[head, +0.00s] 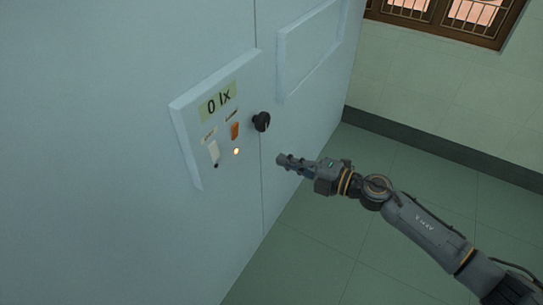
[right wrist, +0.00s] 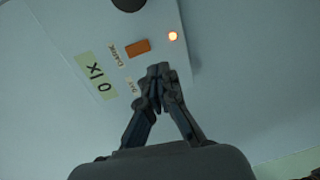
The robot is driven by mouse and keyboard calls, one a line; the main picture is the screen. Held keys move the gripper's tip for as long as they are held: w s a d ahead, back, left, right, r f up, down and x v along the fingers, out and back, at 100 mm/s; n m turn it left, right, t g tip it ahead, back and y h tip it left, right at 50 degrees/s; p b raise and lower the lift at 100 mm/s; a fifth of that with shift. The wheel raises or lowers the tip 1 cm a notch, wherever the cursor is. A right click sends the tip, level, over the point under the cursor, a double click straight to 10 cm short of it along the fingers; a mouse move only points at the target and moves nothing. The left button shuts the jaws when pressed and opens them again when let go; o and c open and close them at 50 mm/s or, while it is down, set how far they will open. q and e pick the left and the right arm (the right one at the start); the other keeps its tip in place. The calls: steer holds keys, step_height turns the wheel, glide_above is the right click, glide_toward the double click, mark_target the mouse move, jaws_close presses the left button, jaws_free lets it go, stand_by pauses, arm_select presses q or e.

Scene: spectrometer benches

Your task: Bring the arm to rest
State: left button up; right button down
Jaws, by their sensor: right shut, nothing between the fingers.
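My right gripper (head: 284,160) is shut and empty. In the head view it points left toward a pale blue cabinet (head: 120,110), with a gap between its fingertips and the panel. In the right wrist view the closed fingers (right wrist: 159,72) overlap part of the control panel (right wrist: 170,18). My right arm (head: 425,225) reaches in from the lower right. My left gripper is not in view.
Green floor (head: 300,250) is clear; a barred window (head: 450,15) is behind.

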steer(key=shift+s+d, duration=0.5)
